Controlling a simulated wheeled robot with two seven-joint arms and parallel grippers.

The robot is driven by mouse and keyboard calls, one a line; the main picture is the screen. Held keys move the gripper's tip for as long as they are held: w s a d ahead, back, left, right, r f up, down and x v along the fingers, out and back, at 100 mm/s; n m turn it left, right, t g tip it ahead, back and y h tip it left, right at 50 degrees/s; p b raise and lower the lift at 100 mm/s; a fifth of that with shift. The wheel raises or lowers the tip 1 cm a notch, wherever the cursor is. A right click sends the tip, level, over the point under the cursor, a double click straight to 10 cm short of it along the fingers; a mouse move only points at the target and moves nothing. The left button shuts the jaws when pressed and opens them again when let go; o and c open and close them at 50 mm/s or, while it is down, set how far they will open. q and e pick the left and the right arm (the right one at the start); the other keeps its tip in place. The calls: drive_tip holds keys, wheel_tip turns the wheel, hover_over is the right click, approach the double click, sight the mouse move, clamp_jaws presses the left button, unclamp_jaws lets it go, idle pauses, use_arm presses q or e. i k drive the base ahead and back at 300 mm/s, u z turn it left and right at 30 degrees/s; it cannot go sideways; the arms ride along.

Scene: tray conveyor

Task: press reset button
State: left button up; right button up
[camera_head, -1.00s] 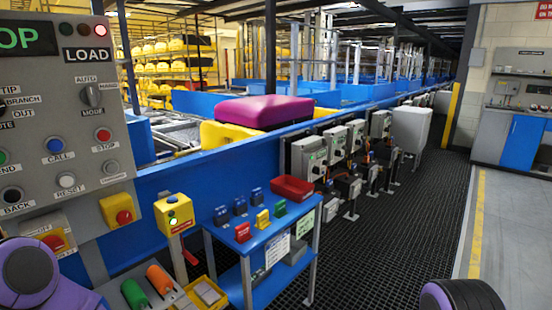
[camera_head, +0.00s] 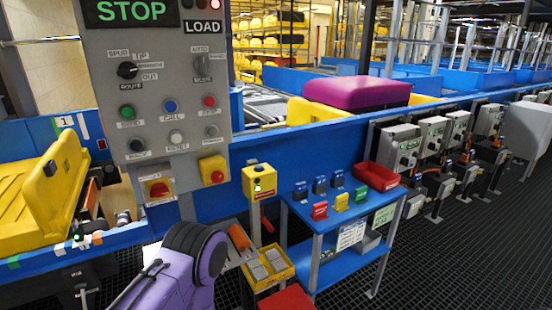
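The reset button (camera_head: 176,136) is a white round button in the bottom row of the grey control panel (camera_head: 155,95), above its small label. Black, blue, green and red controls sit around it on the panel. Part of my purple arm (camera_head: 188,262) with a dark joint rises from the bottom edge, below the panel. Neither gripper shows in the view. Nothing covers the reset button.
A red switch (camera_head: 158,190) and a red-on-yellow button (camera_head: 212,171) hang under the panel. A yellow post box (camera_head: 259,182) and a blue cart (camera_head: 330,215) with small coloured pieces stand to the right. A yellow tray (camera_head: 40,205) is at left.

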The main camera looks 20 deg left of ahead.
sight(175, 138)
drive_tip(key=u, duration=1.35)
